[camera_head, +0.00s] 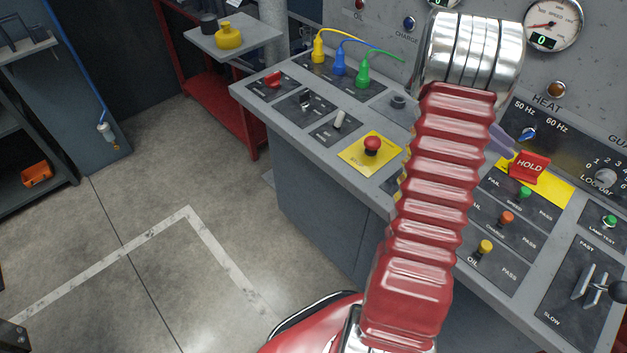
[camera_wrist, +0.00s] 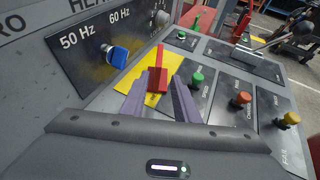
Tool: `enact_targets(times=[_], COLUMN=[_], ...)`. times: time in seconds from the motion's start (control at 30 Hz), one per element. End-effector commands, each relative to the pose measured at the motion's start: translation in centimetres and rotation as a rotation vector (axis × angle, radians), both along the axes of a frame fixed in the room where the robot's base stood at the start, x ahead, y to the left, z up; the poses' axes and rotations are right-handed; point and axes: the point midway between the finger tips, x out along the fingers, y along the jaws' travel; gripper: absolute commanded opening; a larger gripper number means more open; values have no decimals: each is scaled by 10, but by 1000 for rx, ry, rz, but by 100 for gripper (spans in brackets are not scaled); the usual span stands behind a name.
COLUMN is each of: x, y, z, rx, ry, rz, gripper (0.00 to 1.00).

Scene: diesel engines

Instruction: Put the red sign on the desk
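The red sign (camera_head: 530,167), marked HOLD, stands upright on a yellow plate (camera_head: 552,186) at the right of the control desk (camera_head: 330,175). In the wrist view the red sign (camera_wrist: 158,80) is seen edge-on, with a red block at its base. My gripper (camera_wrist: 161,82) has its two purple-grey fingers on either side of the sign, with gaps to it, so it is open and empty. In the head view only a piece of a finger (camera_head: 501,140) shows, just left of the sign; my red arm hides the rest.
A blue knob (camera_wrist: 117,54) is left of the fingers. Green (camera_wrist: 197,79), orange (camera_wrist: 241,99) and yellow (camera_wrist: 289,120) buttons stand to the right. A red emergency button (camera_head: 372,146) and colored plugs (camera_head: 340,63) are further left on the desk. Open floor lies at left.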

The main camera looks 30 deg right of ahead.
Motion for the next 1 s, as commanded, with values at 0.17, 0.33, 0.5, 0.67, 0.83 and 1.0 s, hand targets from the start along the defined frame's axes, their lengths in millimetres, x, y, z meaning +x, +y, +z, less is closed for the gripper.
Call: enact_targets(times=[0.17, 0.33, 0.5, 0.67, 0.83, 1.0], x=[24, 49, 69, 83, 94, 100], y=[35, 84, 136, 186, 240, 295], z=[19, 36, 51, 63, 73, 81], rx=[-24, -37, -39, -29, -2, 40], ry=[-124, -288, -453, -608, -769, -924], rz=[7, 6, -2, -16, -38, -70], gripper=[28, 28, 28, 28, 28, 28])
